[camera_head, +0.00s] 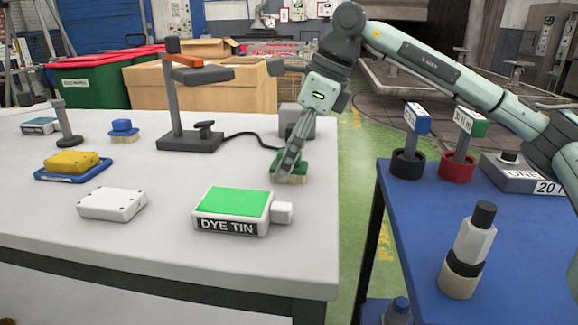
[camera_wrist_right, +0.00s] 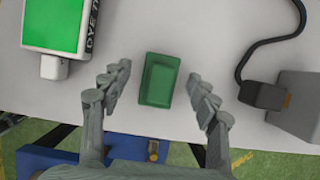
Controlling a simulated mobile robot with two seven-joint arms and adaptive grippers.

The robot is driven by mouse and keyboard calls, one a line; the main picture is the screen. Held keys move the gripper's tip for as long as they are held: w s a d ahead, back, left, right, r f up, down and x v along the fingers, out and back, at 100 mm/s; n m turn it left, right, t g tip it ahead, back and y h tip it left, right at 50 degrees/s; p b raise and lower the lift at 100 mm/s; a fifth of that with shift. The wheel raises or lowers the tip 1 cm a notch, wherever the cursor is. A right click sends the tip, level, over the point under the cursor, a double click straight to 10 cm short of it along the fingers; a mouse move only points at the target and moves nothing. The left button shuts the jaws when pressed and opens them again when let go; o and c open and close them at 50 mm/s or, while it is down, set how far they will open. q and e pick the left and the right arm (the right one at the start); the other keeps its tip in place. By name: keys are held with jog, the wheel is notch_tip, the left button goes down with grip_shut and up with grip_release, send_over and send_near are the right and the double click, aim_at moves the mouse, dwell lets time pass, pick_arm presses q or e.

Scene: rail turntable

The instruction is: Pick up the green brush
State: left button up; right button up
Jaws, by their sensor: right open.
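The green brush (camera_head: 292,170) lies on the white table near its right edge, with its pale bristles down. My right gripper (camera_head: 285,172) is at the brush in the head view and hides part of it. In the right wrist view the brush (camera_wrist_right: 158,80) sits between the two open fingers of my right gripper (camera_wrist_right: 158,85). A gap shows on each side, so the fingers do not touch it in that view. My left gripper is not in view.
A green-topped dye tin (camera_head: 232,212) stands in front of the brush. A grey block (camera_head: 297,120) with a black cable is behind it. A blue brush (camera_head: 122,131), a white box (camera_head: 112,204) and a yellow sponge (camera_head: 72,162) are farther left. A blue table (camera_head: 420,215) stands right across a gap.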

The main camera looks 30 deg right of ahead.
jog(key=c, duration=1.3)
jog(key=shift+o, duration=0.2)
notch_tip(320, 180, up, 10)
jog(key=o, duration=0.6)
jog(key=c, duration=0.5)
